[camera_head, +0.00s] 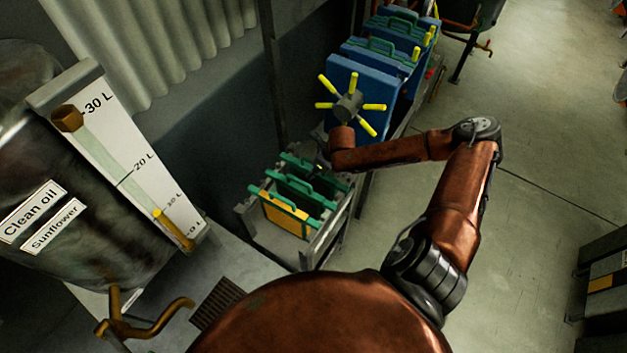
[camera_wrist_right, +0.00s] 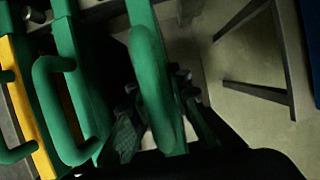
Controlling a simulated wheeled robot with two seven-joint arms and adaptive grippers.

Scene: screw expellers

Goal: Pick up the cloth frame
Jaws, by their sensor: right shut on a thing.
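Several cloth frames with green top bars and loop handles stand in a grey rack (camera_head: 322,236) in the head view. The nearest frame (camera_head: 284,216) has a yellow face. My right gripper (camera_head: 321,166) is at the back end of this row, small and dark there. In the right wrist view, my right gripper (camera_wrist_right: 158,100) is shut on the green handle of a cloth frame (camera_wrist_right: 150,50), with dark fingers on both sides of it. Other green handles (camera_wrist_right: 60,110) and a yellow panel (camera_wrist_right: 22,100) are to its left. My left gripper is not in view.
A blue press with a yellow-spoked handwheel (camera_head: 348,105) stands just behind the rack. An oil tank (camera_head: 80,215) with a level gauge and a brass tap (camera_head: 140,322) stand at the left. Open floor (camera_head: 545,170) lies to the right.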

